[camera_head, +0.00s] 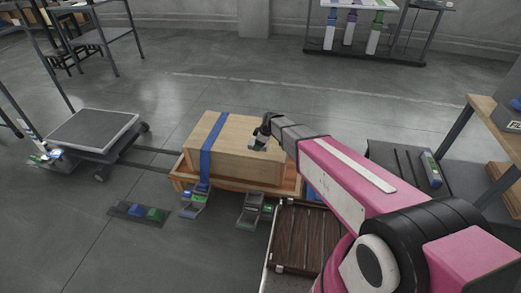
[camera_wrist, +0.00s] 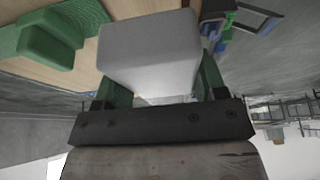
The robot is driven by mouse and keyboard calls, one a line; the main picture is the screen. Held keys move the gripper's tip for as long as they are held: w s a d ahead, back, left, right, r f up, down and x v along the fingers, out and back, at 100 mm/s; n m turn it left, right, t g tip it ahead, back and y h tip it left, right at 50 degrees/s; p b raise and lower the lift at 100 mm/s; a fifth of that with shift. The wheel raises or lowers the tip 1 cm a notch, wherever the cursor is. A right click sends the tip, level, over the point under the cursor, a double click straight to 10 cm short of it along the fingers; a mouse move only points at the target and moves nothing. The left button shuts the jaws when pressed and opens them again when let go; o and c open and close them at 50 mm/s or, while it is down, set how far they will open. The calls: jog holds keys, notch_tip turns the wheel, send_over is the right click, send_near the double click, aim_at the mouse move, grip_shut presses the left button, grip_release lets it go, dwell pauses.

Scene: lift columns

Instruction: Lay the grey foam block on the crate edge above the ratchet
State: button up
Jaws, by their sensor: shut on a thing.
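My gripper (camera_head: 261,136) is shut on the grey foam block (camera_wrist: 150,48). In the wrist view the pale block sits between two green fingers. In the head view the gripper is over the right part of the wooden crate (camera_head: 228,158), and the block is small and partly hidden there. I cannot tell whether the block touches the crate. A blue strap (camera_head: 208,152) runs over the crate's left part. A ratchet (camera_head: 194,203) hangs at the strap's lower end; a second ratchet-like buckle (camera_head: 251,209) is further right.
Green blocks (camera_wrist: 45,38) lie on a wooden surface in the wrist view. A wheeled platform (camera_head: 95,131) stands left. Coloured pieces lie on a dark mat (camera_head: 138,212). A slatted brown panel (camera_head: 307,237) is below my arm. A bench (camera_head: 495,125) stands right. The floor behind the crate is clear.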

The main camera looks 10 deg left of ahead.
aim_at(261, 153)
jog(key=shift+w+d+f, duration=0.4)
jog(key=shift+w+f, duration=0.25)
jog(key=shift+w, duration=0.2)
jog(key=shift+f, duration=1.9)
jog(key=shift+f, duration=0.4)
jog(key=o, duration=0.9)
jog(key=shift+f, duration=0.15)
jog(key=shift+s+d+f, duration=0.1)
jog(key=shift+s, duration=0.05)
jog(key=shift+r, duration=0.5)
jog(key=v, duration=1.2)
